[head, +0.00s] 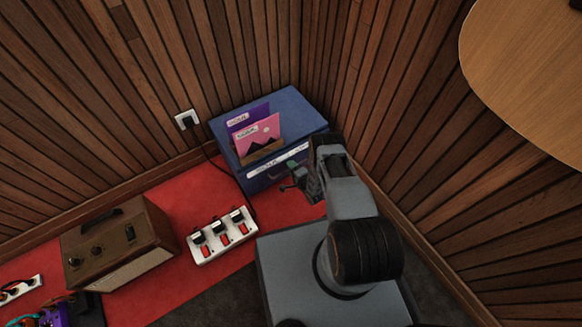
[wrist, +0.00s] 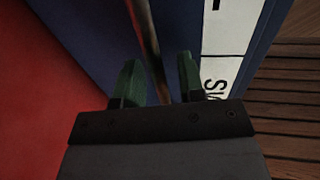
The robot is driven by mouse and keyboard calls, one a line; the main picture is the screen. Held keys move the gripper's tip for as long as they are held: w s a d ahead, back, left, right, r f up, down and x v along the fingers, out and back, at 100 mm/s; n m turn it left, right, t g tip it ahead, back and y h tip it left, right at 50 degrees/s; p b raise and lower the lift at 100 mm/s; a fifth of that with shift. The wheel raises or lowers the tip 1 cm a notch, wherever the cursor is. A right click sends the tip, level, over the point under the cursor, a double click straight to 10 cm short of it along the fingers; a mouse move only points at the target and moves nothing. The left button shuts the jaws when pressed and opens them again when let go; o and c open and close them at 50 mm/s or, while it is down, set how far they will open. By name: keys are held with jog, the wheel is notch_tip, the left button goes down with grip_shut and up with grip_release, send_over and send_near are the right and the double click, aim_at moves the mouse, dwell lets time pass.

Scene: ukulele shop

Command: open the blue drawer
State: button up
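The blue drawer (head: 262,184) is the front of a blue cabinet in the corner and looks shut, with a white label strip (head: 265,168) across it. My gripper (head: 292,180) is at the right part of the drawer front. In the wrist view, my gripper (wrist: 159,82) has its two green fingers apart. The drawer's bar handle (wrist: 147,45) runs down between the fingers, with a gap showing on each side. I cannot tell how deep the handle sits between them. In the head view my arm hides the right end of the drawer front.
Booklets (head: 257,138) stand on the cabinet top. A white power strip (head: 221,236) with red switches and a brown amplifier (head: 117,245) are on the red mat (head: 178,194). A black cord runs from the wall socket (head: 187,119). Slatted wood walls close in behind and right.

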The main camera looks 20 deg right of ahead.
jog(key=shift+d, duration=0.1)
jog(key=shift+c, duration=0.4)
grip_shut()
